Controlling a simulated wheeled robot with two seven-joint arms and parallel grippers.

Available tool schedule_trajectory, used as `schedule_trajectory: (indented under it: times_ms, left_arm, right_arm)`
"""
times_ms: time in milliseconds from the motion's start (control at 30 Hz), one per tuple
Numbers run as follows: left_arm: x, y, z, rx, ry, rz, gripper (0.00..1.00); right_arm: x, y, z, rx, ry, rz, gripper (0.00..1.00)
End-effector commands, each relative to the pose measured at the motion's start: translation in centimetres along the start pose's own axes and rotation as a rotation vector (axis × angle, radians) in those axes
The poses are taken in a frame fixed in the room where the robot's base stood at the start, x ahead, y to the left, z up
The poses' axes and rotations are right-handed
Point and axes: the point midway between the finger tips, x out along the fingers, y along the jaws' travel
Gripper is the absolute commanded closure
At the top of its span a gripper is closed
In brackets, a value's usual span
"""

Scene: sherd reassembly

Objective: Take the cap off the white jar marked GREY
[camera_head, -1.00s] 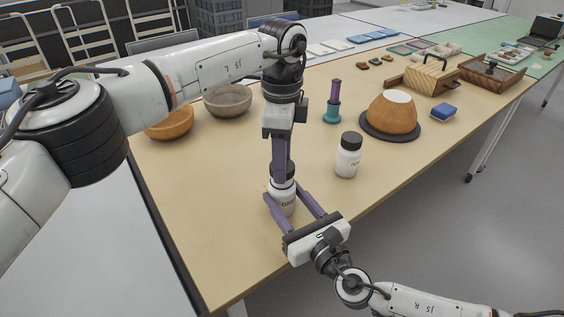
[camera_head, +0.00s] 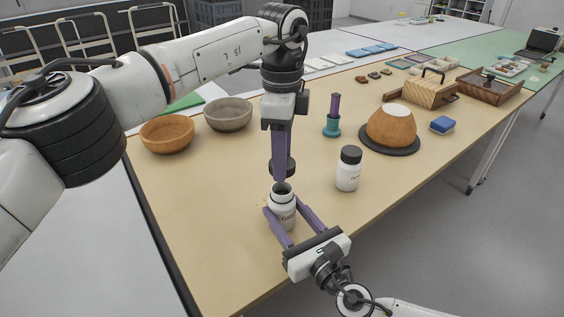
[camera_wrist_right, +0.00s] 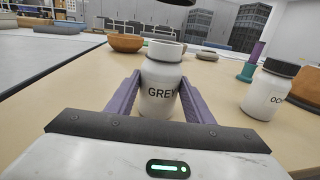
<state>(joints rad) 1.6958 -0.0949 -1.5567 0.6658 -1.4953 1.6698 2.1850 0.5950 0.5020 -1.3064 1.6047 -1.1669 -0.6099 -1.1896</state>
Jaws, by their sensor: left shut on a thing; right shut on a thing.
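The white jar marked GREY (camera_head: 282,212) stands upright on the table with its mouth open. Its label and bare rim show in the right wrist view (camera_wrist_right: 160,92). My right gripper (camera_head: 283,212) is shut on the jar's body from the front, one finger on each side; its fingers also flank the jar in the right wrist view (camera_wrist_right: 160,100). My left gripper (camera_head: 282,166) points down above the jar and is shut on the dark cap (camera_head: 273,167). The cap is clear of the jar's mouth, partly hidden by the fingers.
A second white jar (camera_head: 347,174) with a dark cap stands to the right. Behind are a teal and purple tool (camera_head: 333,118), an orange bowl (camera_head: 167,135), a grey bowl (camera_head: 228,114) and a brown sherd vessel (camera_head: 391,127) on a dark disc. The table's left front is clear.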

Motion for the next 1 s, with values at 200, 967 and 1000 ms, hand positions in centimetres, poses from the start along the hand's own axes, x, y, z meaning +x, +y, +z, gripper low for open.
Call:
schedule_trajectory:
  times_ms: [200, 967, 1000]
  left_arm:
    - [0.1, 0.0, 0.0, 0.000, 0.000, 0.000, 0.87]
    - [0.0, 0.0, 0.0, 0.000, 0.000, 0.000, 0.87]
    - [0.1, 0.0, 0.0, 0.000, 0.000, 0.000, 0.87]
  right_arm:
    - [0.0, 0.1, 0.0, 0.001, 0.000, 0.001, 0.31]
    - [-8.2, 0.0, -0.2, 0.002, 0.004, 0.000, 0.31]
    - [-9.0, 0.0, -0.2, 0.001, 0.004, 0.000, 0.31]
